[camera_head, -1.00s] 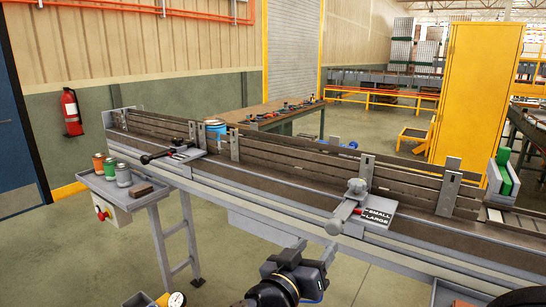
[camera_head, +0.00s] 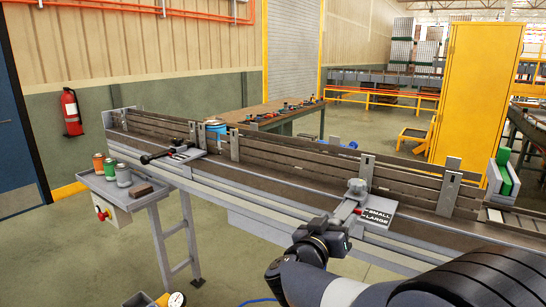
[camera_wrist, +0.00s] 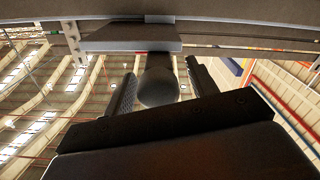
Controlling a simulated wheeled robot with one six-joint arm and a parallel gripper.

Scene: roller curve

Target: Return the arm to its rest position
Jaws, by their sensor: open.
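My arm reaches in from the lower right of the head view. The lever sits beside a plate marked SMALL and LARGE (camera_head: 376,216). My wrist hides the lever's near end in the head view.
The long conveyor (camera_head: 270,185) with side rails crosses the view. A second black-handled lever (camera_head: 160,156) is farther left. A side shelf (camera_head: 118,187) holds several small cans and a brown block. Green blocks (camera_head: 507,172) stand at the right.

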